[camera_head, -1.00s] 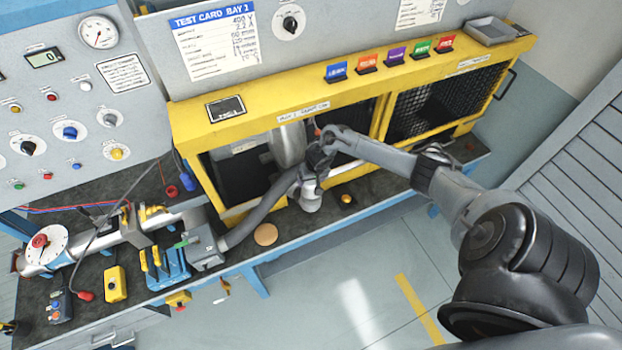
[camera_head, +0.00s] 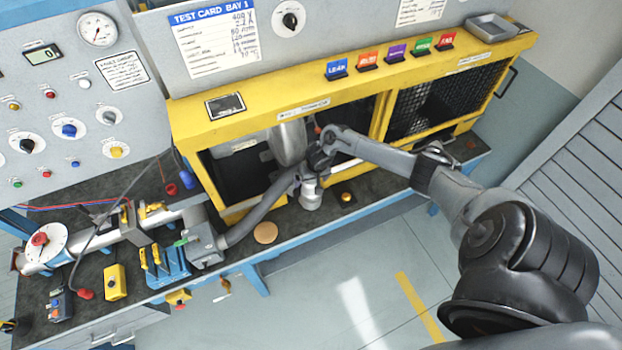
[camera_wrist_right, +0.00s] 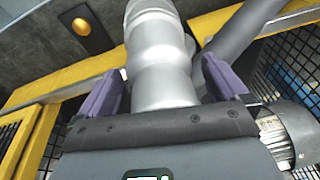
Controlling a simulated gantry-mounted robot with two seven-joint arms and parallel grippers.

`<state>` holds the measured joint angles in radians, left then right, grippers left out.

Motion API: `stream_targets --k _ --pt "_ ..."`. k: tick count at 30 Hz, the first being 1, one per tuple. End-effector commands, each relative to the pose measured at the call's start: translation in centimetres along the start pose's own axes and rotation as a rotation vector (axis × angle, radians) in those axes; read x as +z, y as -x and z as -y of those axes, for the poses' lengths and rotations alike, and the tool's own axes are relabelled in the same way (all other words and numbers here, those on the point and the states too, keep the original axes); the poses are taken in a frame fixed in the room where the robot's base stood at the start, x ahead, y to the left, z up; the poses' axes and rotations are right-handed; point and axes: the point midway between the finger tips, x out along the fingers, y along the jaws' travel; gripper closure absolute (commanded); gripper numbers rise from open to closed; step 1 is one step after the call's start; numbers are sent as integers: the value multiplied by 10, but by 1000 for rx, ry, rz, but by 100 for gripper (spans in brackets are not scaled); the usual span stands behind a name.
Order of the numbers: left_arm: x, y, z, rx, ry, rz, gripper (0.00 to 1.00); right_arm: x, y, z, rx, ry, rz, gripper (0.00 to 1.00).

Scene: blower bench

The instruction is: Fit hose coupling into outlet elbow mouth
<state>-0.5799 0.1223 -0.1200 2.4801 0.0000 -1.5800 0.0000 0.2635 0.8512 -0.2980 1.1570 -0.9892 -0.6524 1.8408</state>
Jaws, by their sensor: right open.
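A silver pipe piece (camera_head: 311,196) with stepped rings stands at the front of the yellow frame, and it fills the middle of the right wrist view (camera_wrist_right: 160,55). I cannot tell which part of it is the coupling and which the elbow. My right gripper (camera_head: 314,168) is at its upper end. In the wrist view its purple fingers (camera_wrist_right: 160,82) are open, one on each side of the silver piece, with a gap visible on the left. A dark grey hose (camera_head: 262,208) runs up to the gripper; its end is hidden. It passes behind the right finger (camera_wrist_right: 238,32). My left gripper is not in view.
The yellow frame (camera_head: 220,126) with mesh panels stands behind. A finned motor (camera_wrist_right: 290,135) is close on the right in the wrist view. A yellow button (camera_head: 346,197) and a round tan disc (camera_head: 265,233) lie nearby on the bench. A blue rack (camera_head: 168,265) stands left.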

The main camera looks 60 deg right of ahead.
Motion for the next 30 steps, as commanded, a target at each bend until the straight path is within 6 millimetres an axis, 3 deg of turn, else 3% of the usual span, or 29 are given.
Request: stream_targets --k 18,30 --pt "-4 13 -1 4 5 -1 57 -1 90 0 0 1 -3 0" --pt "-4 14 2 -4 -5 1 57 -1 106 0 0 -1 -2 0"
